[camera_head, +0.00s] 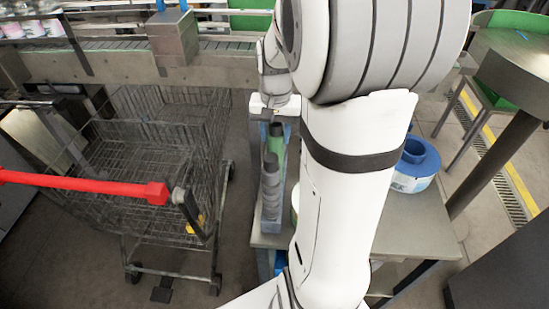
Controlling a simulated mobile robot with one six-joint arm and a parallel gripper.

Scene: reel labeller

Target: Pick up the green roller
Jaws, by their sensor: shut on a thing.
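The green roller (276,143) stands upright in the middle of the view, near the left edge of the grey table. My gripper (275,118) is directly above it, at the roller's top end, and is shut on it. The fingertips are small and partly hidden, so the exact grip is hard to make out. Grey bottle-shaped pieces (270,185) stand in front of the roller and cover its lower part. I cannot tell whether the roller's base touches anything.
A grey table (425,220) holds a blue reel (416,165) on the right, partly behind my arm. A wire shopping cart (150,180) with a red handle (90,187) stands left. A conveyor (120,65) runs across the back. Bare floor lies between cart and table.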

